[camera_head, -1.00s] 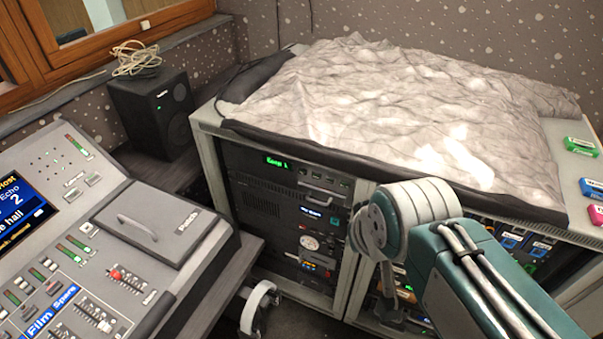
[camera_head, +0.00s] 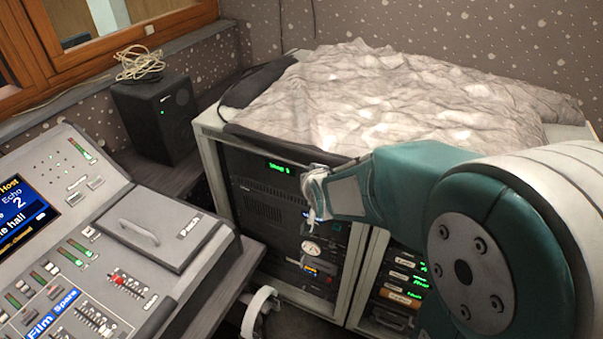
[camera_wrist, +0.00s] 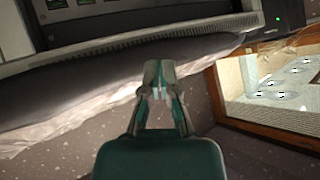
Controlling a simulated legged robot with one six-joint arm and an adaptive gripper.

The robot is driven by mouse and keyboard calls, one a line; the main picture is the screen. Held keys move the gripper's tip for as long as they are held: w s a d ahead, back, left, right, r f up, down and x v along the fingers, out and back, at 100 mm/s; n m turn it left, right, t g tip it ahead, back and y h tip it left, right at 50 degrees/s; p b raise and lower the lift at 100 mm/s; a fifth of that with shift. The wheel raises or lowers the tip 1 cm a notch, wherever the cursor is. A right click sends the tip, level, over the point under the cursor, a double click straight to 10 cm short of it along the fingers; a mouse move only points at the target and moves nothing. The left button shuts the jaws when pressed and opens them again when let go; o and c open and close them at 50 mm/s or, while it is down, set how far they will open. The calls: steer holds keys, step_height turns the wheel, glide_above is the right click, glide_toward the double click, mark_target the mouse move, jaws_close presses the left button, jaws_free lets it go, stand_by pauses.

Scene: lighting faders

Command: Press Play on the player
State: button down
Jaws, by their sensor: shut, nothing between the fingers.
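The rack (camera_head: 265,215) under the covered top holds a unit with a small green display (camera_head: 278,167), which looks like the player. Its lettering looks like "Stop" and a digit, but is too small to be sure. My gripper (camera_head: 313,195) is shut and empty, in front of the rack and right of the display in the head view. It hides the buttons there, so I cannot make out a Play button or tell if it touches the panel. In the wrist view my gripper (camera_wrist: 160,92) points towards the cover's edge and rack, with the picture turned over.
A grey crumpled cover (camera_head: 400,95) lies over the rack top. A mixing desk (camera_head: 90,240) stands at the left, and a black speaker (camera_head: 155,120) behind it. A second rack bay (camera_head: 405,280) is at the right, partly behind my arm.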

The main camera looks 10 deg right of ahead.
steer(key=w+a+f+m+t+y, duration=0.1)
steer(key=w+a+f+t, duration=0.1)
steer(key=f, duration=0.6)
steer(key=w+a+f+m+t, duration=0.1)
steer(key=w+a+f+t, duration=0.1)
steer(key=w+f, duration=0.3)
steer(key=shift+w+f+m+t+y, duration=0.25)
steer(key=shift+f+t+y, duration=0.2)
steer(key=shift+f, duration=1.05)
steer(key=shift+w+d, duration=0.9)
steer(key=shift+w, duration=0.25)
steer(key=shift+w+d, duration=0.85)
steer(key=shift+w, duration=0.35)
steer(key=shift+w+d, duration=0.9)
steer(key=shift+w, duration=0.25)
steer(key=shift+w+d+r, duration=0.1)
steer(key=shift+w+d, duration=0.15)
steer(key=shift+w, duration=0.05)
